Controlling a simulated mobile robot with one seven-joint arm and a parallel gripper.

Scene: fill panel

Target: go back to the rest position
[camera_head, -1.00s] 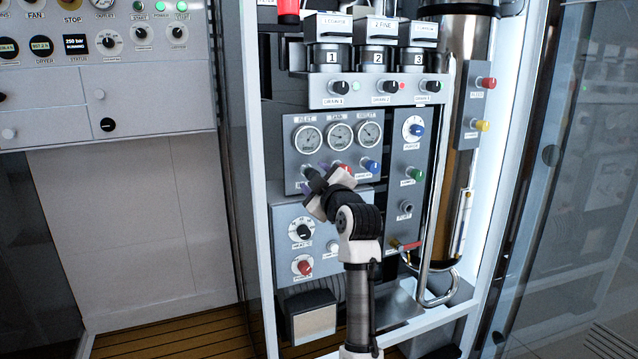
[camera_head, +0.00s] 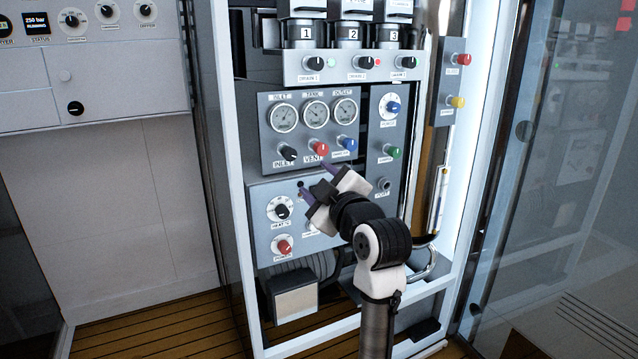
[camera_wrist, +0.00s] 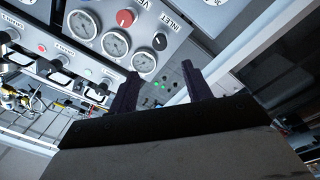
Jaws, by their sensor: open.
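My gripper (camera_head: 318,192) is in front of the grey fill panel (camera_head: 268,160), at the lower edge of the gauge plate and just below the red VENT knob (camera_head: 319,149). Its two dark purple fingers are apart, with nothing between them. In the wrist view my gripper (camera_wrist: 160,88) also shows open and empty, with the red knob (camera_wrist: 125,18) and a black knob (camera_wrist: 160,41) beyond the fingers. My forearm rises from the bottom of the head view and hides part of the lower panel.
Beside the red knob are the black INLET knob (camera_head: 287,152) and a blue knob (camera_head: 346,144). Below sit a black selector (camera_head: 281,211) and another red knob (camera_head: 284,246). A white frame post (camera_head: 236,250) and a glass door (camera_head: 570,200) flank the panel. Wooden floor lies at lower left.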

